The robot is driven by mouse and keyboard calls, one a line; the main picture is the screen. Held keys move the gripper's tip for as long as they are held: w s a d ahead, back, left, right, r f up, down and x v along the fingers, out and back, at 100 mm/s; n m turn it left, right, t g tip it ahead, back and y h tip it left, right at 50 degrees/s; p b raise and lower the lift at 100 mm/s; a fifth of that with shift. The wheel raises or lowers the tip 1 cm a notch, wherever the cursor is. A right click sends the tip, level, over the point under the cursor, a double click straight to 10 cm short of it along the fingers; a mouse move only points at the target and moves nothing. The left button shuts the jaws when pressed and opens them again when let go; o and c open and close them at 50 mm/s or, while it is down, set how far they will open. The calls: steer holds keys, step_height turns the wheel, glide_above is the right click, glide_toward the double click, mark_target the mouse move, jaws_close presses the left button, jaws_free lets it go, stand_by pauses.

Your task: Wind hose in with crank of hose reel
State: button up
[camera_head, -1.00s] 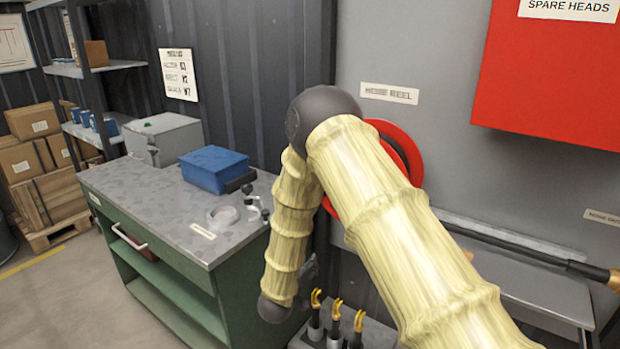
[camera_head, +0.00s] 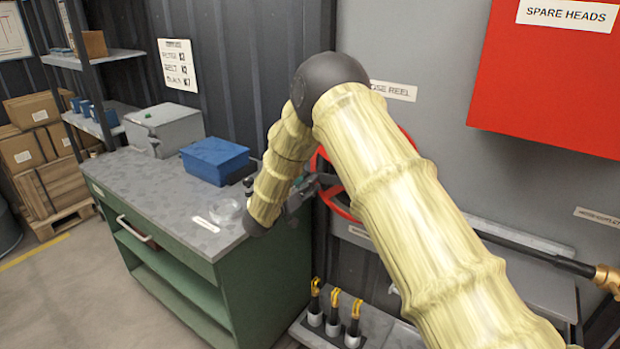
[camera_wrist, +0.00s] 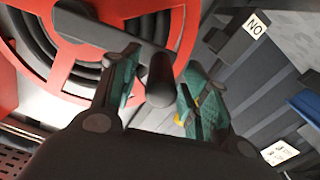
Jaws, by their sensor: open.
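The red hose reel (camera_head: 338,200) is on the grey wall, mostly hidden behind my arm in the head view. In the wrist view the reel (camera_wrist: 182,30) fills the upper left, with dark hose coiled inside it. A dark crank arm (camera_wrist: 105,30) crosses the reel, and a dark rounded crank handle (camera_wrist: 160,82) sticks out toward the camera. My gripper (camera_wrist: 160,66) is open, with its green-padded fingers on either side of the handle. Whether a pad touches the handle, I cannot tell. In the head view my gripper (camera_head: 310,184) is at the reel's left side.
A green workbench (camera_head: 265,270) with a blue box (camera_head: 215,162) stands left of the reel. A low rack with several yellow-topped nozzles (camera_head: 333,318) is below. A red cabinet (camera_head: 550,75) hangs at upper right. A black hose with a brass end (camera_head: 606,277) runs right.

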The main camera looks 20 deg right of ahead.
steer(key=shift+p+x, duration=0.4)
steer(key=shift+x, duration=1.15)
steer(key=shift+c, duration=0.5)
jaws_close()
steer(key=shift+a+f, duration=0.1)
